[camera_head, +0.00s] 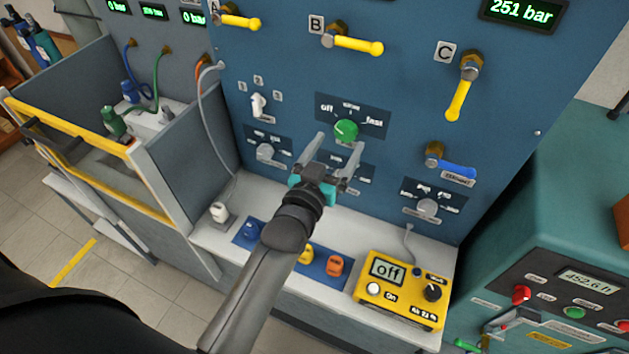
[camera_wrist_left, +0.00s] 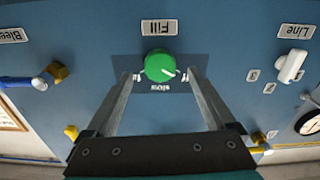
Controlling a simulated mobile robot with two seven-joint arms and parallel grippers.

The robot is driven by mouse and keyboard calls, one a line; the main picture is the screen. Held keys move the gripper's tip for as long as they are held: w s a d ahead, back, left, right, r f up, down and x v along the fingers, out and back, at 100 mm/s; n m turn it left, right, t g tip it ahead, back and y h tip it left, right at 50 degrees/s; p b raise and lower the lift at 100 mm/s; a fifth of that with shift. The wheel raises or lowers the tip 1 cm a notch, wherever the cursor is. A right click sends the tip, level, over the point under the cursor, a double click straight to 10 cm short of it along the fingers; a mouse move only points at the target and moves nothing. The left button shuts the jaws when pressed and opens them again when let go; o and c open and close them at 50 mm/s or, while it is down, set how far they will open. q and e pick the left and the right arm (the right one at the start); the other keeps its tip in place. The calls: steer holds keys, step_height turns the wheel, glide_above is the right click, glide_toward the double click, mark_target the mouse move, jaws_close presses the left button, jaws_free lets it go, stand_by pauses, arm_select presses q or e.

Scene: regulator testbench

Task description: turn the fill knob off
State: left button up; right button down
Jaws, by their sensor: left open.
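In the left wrist view the knob (camera_wrist_left: 159,66) appears upside down under the "Fill" label (camera_wrist_left: 159,27). Its white pointer mark is toward the lower right there, toward the upper left in the head view. My left gripper (camera_head: 339,144) is open and faces the panel. In the wrist view its fingertips (camera_wrist_left: 160,75) stand apart on either side of the knob, with gaps; contact does not show. My right gripper is not in view.
Yellow-handled valve B (camera_head: 355,44) and valve C (camera_head: 460,98) are above and to the right. A yellow meter reading "off" (camera_head: 403,292) rests on the ledge below.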

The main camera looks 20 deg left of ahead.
arm_select(q)
steer(key=s, duration=1.1)
steer(key=shift+s+a, duration=0.2)
steer(key=shift+s, duration=0.1)
steer(key=shift+f, duration=0.1)
